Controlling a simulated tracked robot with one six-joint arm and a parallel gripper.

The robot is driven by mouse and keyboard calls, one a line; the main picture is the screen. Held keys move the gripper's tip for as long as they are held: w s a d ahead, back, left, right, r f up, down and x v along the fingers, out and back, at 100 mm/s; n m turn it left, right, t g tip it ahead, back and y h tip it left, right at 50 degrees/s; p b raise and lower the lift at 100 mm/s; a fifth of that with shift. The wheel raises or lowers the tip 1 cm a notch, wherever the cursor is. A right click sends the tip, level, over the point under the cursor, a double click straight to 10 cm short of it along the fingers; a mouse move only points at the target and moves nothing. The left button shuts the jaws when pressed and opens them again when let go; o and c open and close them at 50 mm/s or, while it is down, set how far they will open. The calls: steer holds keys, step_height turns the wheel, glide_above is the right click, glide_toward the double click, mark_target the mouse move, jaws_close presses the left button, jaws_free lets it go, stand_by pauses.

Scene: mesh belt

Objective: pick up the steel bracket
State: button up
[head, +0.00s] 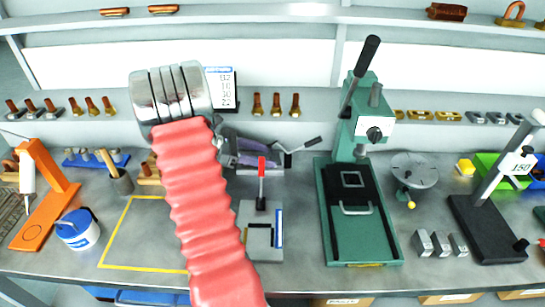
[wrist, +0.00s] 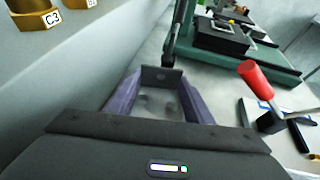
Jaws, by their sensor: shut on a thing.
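The steel bracket (wrist: 160,76) is a dark grey angled plate with a hole in its upright part. In the wrist view it sits between the two purple fingers of my gripper (wrist: 158,95), which are shut on it. I cannot tell whether the bracket still touches the surface below.
A shelf (head: 330,130) with copper and brass parts runs behind. The yellow-outlined area (head: 135,235) at front left is bare where visible.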

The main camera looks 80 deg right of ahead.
steer(key=shift+c, duration=1.4)
steer(key=shift+w+a+r, duration=0.1)
steer(key=shift+w+r, duration=0.2)
steer(key=shift+r, duration=0.1)
steer(key=r+v, duration=0.1)
steer(key=v, duration=1.4)
steer(key=shift+s+r, duration=0.25)
steer(key=shift+r, duration=0.05)
